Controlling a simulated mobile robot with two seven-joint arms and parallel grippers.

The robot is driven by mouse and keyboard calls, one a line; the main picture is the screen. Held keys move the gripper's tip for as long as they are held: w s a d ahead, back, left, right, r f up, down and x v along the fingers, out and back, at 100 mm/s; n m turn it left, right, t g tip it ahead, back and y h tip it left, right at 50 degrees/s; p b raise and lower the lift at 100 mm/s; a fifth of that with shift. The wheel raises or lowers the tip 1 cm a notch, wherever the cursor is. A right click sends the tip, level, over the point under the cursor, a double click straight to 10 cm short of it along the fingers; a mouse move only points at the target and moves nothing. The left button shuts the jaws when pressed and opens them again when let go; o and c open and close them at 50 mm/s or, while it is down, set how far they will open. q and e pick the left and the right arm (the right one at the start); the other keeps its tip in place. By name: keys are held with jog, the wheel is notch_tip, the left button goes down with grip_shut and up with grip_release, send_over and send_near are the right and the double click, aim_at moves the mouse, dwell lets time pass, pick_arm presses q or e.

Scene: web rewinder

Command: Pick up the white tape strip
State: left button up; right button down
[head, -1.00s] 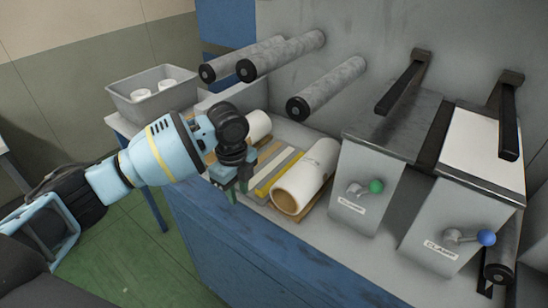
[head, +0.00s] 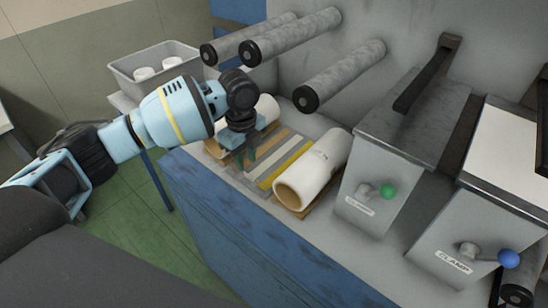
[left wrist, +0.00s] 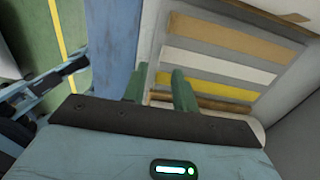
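The white tape strip (head: 272,160) lies flat on the bench between a tan strip (head: 262,148) and a yellow strip (head: 287,164). In the left wrist view the white strip (left wrist: 220,66) shows almost whole, between the tan strip (left wrist: 235,36) and the yellow strip (left wrist: 212,88). My left gripper (head: 245,163) points down near the strips' front ends. In the left wrist view its two green fingers (left wrist: 158,74) are apart with nothing visible between them, beside the strips' left ends. Its exact height above the bench is unclear. My right gripper is not in view.
A large white roll (head: 312,172) lies right of the strips, another roll (head: 268,108) behind my gripper. Grey rollers (head: 342,76) jut from the wall above. Two metal boxes with green (head: 388,191) and blue (head: 509,259) knobs stand right. A grey bin (head: 155,85) stands left.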

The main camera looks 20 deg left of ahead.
pick_arm(q)
notch_tip(320, 180, down, 5)
jog(key=shift+f, duration=0.1)
dwell(0.3)
grip_shut()
